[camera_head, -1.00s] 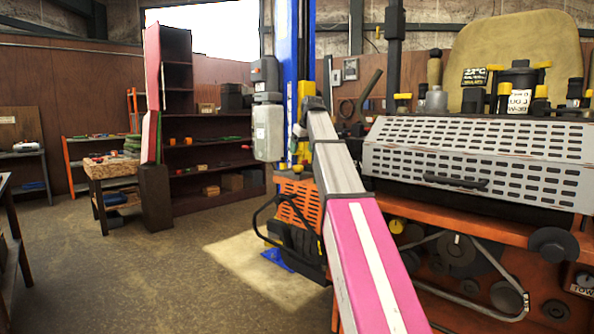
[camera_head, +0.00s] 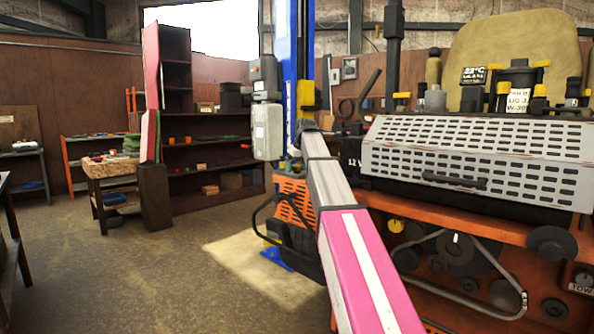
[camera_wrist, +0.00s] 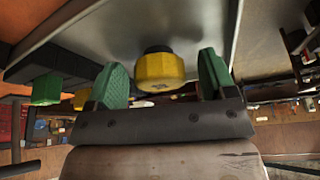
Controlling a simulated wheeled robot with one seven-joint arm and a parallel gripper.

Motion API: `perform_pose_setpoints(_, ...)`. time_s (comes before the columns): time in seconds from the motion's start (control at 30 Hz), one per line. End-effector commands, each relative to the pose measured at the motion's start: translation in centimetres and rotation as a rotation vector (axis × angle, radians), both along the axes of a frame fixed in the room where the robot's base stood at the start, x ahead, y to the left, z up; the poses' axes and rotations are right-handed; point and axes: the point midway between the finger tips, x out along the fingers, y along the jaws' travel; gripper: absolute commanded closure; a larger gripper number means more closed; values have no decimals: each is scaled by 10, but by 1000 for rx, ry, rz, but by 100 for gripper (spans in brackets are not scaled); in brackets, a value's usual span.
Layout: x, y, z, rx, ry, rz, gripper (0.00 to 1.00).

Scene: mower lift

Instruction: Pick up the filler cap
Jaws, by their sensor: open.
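A yellow cap (camera_wrist: 160,72) with a dark neck, which looks like the filler cap, shows in the wrist view below a large grey surface. My gripper (camera_wrist: 162,78) is open, with one green finger on each side of the cap. Gaps show between the cap and both fingers, and it is not held. I cannot tell how far the fingertips reach along it. In the head view my gripper is hidden beyond my pink and grey arm, and I cannot make out this cap there.
The orange mower (camera_head: 470,225) with its slotted grey cover (camera_head: 480,155) fills the right of the head view. A blue lift post (camera_head: 289,80) stands behind my arm. A green block (camera_wrist: 46,89) is left of my gripper in the wrist view.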

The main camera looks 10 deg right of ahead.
Motion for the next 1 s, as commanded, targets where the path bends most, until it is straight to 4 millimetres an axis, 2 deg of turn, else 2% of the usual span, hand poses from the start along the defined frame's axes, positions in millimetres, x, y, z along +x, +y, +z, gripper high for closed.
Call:
perform_pose_setpoints(0.03, 0, 0, 0, 0, 0, 0, 23)
perform_pose_setpoints(0.2, 0, 0, 0, 0, 0, 0, 76)
perform_pose_setpoints(0.27, 0, 0, 0, 0, 0, 0, 76)
perform_pose_setpoints(0.3, 0, 0, 0, 0, 0, 0, 80)
perform_pose_setpoints(0.67, 0, 0, 8, 0, -1, 0, 80)
perform_pose_setpoints(0.77, 1, 0, 18, 0, -2, 0, 80)
perform_pose_setpoints(0.9, 2, 0, 44, -1, -2, 1, 80)
perform_pose_setpoints(1.0, -8, 23, 55, 1, -2, 3, 80)
